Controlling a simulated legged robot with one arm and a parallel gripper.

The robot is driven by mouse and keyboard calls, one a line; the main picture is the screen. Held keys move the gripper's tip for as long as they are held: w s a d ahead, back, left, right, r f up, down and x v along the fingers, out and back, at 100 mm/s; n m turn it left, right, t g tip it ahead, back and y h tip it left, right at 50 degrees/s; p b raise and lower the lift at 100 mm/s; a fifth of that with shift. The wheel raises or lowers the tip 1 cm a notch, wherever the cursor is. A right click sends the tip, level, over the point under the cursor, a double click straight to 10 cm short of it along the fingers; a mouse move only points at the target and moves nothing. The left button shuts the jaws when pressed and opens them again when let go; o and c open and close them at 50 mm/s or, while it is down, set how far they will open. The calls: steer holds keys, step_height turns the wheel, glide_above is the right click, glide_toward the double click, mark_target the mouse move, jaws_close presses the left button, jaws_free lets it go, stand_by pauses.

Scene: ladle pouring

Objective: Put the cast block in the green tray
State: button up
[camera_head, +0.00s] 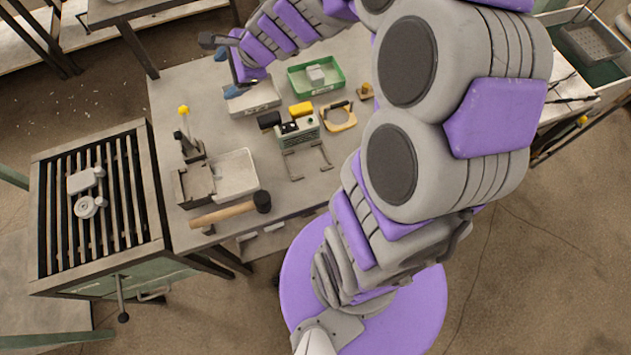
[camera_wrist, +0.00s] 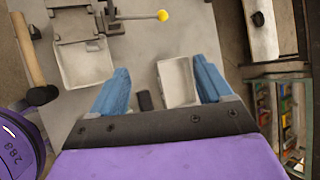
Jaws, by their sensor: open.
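The green tray (camera_head: 292,84) stands on the workbench in the head view. A pale grey block (camera_head: 316,74), which looks like the cast block, sits inside it, apart from my gripper. My gripper (camera_head: 227,73) is left of the green tray, near the bench's far edge. Its blue fingers are spread apart, and they also show open and empty in the wrist view (camera_wrist: 162,86). A shallow whitish tray (camera_head: 258,100) lies below and beside the gripper and shows between the fingers in the wrist view (camera_wrist: 178,84). The green tray is not in the wrist view.
A second whitish tray (camera_head: 236,174) lies beside a dark metal mould (camera_head: 194,184). A mallet (camera_head: 225,213) lies at the front edge. A yellow-topped device (camera_head: 300,127), a tan ring-shaped piece (camera_head: 340,118) and a wire stand (camera_head: 308,160) sit mid-bench. A slatted grate (camera_head: 125,190) holds grey cast parts.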

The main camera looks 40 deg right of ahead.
steer(key=s+a+r+n+g, duration=0.1)
steer(key=s+a+n+g, duration=0.1)
steer(key=s+a+n, duration=0.35)
steer(key=s+a+r+n+g, duration=0.1)
steer(key=s+a+n+g, duration=0.15)
steer(key=s+n, duration=0.55)
steer(key=s+d+n+g+h, duration=0.2)
steer(key=s+d+n, duration=0.1)
steer(key=s, duration=0.7)
steer(key=s+d+n+g+h, duration=0.2)
steer(key=s+d+n+h, duration=0.1)
steer(key=s, duration=0.6)
steer(key=shift+s+d+n, duration=0.35)
steer(key=shift+s+d, duration=0.05)
steer(key=shift+d, duration=0.5)
